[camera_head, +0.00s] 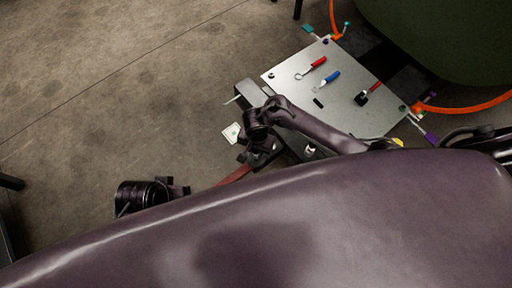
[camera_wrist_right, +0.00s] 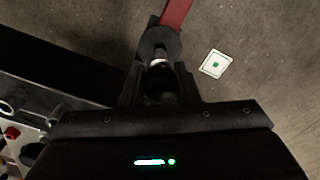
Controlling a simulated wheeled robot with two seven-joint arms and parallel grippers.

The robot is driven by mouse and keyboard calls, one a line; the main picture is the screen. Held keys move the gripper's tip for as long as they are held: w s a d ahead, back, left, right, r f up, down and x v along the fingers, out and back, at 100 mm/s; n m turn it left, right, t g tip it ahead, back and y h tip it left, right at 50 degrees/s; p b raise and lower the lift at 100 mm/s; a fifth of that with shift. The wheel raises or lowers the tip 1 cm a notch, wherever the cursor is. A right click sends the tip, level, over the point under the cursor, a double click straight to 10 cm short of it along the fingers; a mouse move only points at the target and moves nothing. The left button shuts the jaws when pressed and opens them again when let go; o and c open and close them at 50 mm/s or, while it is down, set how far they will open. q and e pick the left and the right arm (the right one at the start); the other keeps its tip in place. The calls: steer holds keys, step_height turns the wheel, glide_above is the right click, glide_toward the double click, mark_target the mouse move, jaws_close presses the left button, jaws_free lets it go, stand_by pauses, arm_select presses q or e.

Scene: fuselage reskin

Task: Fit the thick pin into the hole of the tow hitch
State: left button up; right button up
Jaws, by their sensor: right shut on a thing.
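My right gripper (camera_head: 262,158) points down at the end of the red drawbar (camera_head: 236,174). In the right wrist view the gripper (camera_wrist_right: 160,84) is shut on the thick pin (camera_wrist_right: 158,64), which shows as a short shiny piece between the dark fingers. Just beyond it is the dark round eye of the tow hitch (camera_wrist_right: 160,40) at the end of the red bar (camera_wrist_right: 176,12). The pin overlaps the eye's near edge; I cannot tell whether its tip is in the hole.
A pale metal-topped table (camera_head: 340,100) holds red- and blue-handled tools (camera_head: 318,63). A white card with a green mark (camera_head: 232,133) lies on the floor beside the hitch. Orange hoses (camera_head: 465,107) run at the right. The floor at left is open.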

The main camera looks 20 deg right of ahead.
steer(key=o, duration=0.4)
steer(key=c, duration=0.4)
steer(key=shift+r, duration=0.1)
steer(key=shift+p, duration=0.45)
steer(key=shift+p, duration=0.4)
steer(key=shift+f+b, duration=1.8)
steer(key=shift+f, duration=1.2)
steer(key=o, duration=1.1)
steer(key=shift+c, duration=0.2)
